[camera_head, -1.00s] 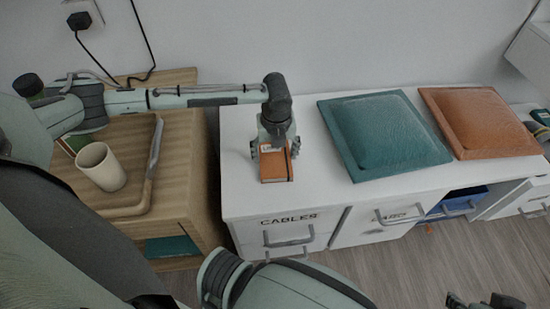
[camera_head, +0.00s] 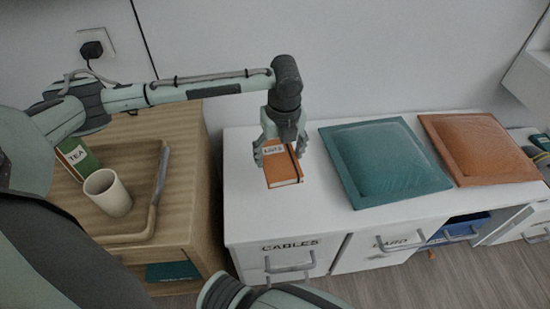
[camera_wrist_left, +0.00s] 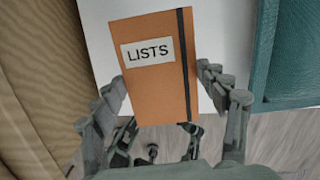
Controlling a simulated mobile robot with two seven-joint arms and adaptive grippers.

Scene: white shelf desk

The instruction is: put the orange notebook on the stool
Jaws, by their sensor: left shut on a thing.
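The orange notebook (camera_head: 284,172) has a white LISTS label and a dark elastic band. It is above the white shelf desk's (camera_head: 242,205) left part, left of the teal cushion, and looks tilted. My left gripper (camera_head: 280,150) is shut on it, with a finger at each side edge. In the left wrist view the notebook (camera_wrist_left: 158,85) fills the space between the fingers (camera_wrist_left: 165,100). It looks raised a little, though the gap below it is hard to see. My right gripper is out of view. I see no thing that is clearly the stool.
A teal cushion (camera_head: 385,160) and an orange cushion (camera_head: 485,148) lie on the desk. Grey floor (camera_head: 400,285) is open in front.

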